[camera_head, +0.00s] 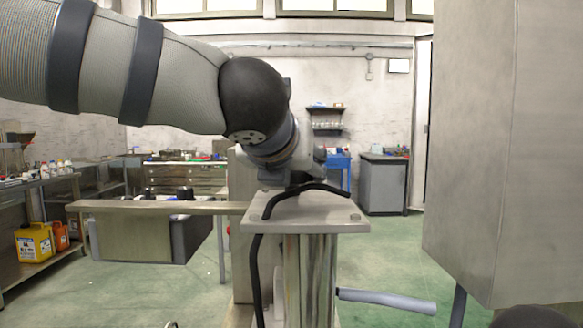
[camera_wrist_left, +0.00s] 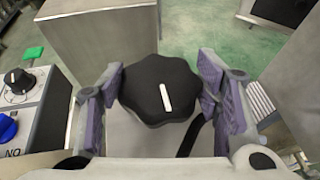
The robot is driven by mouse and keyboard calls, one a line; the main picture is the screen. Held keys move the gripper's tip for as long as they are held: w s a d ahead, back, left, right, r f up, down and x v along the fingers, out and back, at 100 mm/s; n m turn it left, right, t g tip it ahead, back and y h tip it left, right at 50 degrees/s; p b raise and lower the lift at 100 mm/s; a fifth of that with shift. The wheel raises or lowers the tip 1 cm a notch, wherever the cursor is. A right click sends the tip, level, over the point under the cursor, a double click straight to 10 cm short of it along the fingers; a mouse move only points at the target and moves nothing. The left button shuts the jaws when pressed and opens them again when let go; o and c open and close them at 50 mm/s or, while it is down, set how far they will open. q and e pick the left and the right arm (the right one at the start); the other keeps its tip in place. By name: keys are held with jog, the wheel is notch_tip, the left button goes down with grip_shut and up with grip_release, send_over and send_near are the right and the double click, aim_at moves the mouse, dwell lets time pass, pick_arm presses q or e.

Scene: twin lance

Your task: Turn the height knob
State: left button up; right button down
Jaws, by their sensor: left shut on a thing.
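The height knob (camera_wrist_left: 160,90) is black with a lobed rim and a white pointer line, which is tilted slightly from upright in the left wrist view. My left gripper (camera_wrist_left: 160,84) has its purple-padded fingers on the knob's left and right sides and is shut on it. In the head view my left arm comes in from the upper left, and the left gripper (camera_head: 297,172) is just above the metal column top (camera_head: 335,221). The knob is hidden there behind my arm and gripper. My right gripper does not show.
A control box (camera_head: 135,240) at left carries a black dial (camera_wrist_left: 18,80) and a blue knob (camera_wrist_left: 8,127). A black cable (camera_head: 258,270) runs over the column top. A grey lever (camera_head: 388,301) sticks out right. A large metal cabinet (camera_head: 470,150) stands at right.

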pick_arm(q)
jog(key=shift+n+y, duration=0.9)
jog(key=shift+y, duration=0.1)
jog(key=o, duration=1.2)
jog(key=shift+c, duration=0.2)
jog(key=v, duration=1.2)
jog(key=shift+d, duration=0.1)
